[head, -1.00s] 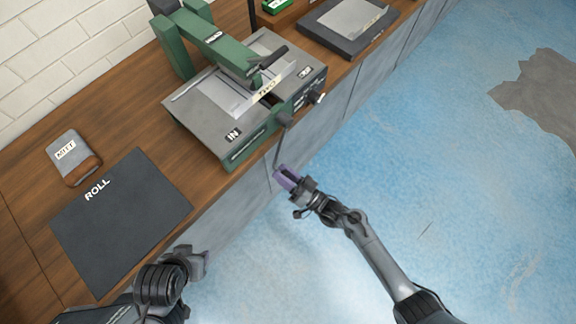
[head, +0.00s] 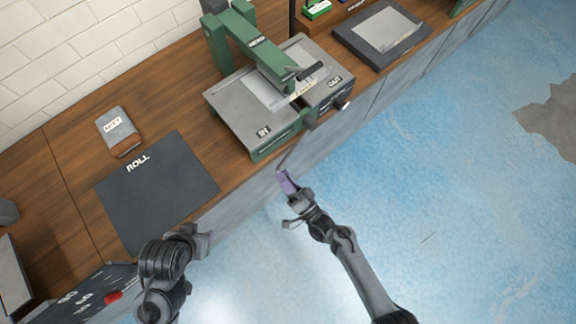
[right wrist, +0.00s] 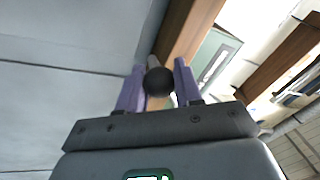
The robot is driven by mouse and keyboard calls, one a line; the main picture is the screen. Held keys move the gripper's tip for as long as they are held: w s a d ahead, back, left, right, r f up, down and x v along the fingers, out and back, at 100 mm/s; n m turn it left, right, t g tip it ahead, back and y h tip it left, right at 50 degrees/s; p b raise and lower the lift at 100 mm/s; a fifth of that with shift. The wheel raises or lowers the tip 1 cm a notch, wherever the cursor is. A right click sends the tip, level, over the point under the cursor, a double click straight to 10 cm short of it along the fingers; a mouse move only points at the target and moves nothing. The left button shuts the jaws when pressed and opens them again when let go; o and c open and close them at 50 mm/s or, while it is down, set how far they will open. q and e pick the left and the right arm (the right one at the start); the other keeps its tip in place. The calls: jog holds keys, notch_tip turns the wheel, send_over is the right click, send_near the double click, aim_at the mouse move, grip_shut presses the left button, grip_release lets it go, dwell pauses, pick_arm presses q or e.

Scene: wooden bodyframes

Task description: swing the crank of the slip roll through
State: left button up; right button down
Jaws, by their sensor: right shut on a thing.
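The slip roll (head: 262,112) is a grey and green machine on the bench, with IN and OUT labels and a pale sheet on its top. Its crank hub (head: 311,121) is on the front side. My right gripper (head: 286,181), with purple fingers, is below and left of the hub, in front of the bench. In the right wrist view a round black knob (right wrist: 159,81) sits between the fingers, which are shut on it. The crank arm between hub and knob is hard to make out. My left gripper (head: 203,242) is low, near the mat's corner; its jaws are unclear.
A dark ROLL mat (head: 157,195) and a small labelled MITT item (head: 117,130) lie on the bench left of the machine. A dark tray with a grey sheet (head: 383,34) is at the back right. Blue floor in front is open.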

jog(key=shift+s+a+r+m+p, duration=0.1)
jog(key=shift+a+r+m+p, duration=0.2)
jog(key=shift+r+m, duration=0.25)
jog(key=shift+h, duration=0.3)
jog(key=shift+r+t, duration=0.25)
jog(key=shift+t, duration=0.05)
jog(key=c, duration=0.8)
grip_release()
jog(key=shift+s, duration=0.1)
jog(key=shift+f, duration=0.15)
jog(key=shift+f, duration=0.1)
jog(key=shift+s+d, duration=0.15)
jog(key=shift+s, duration=0.05)
jog(key=v, duration=1)
jog(key=shift+d+p, duration=0.15)
jog(key=shift+p, duration=0.25)
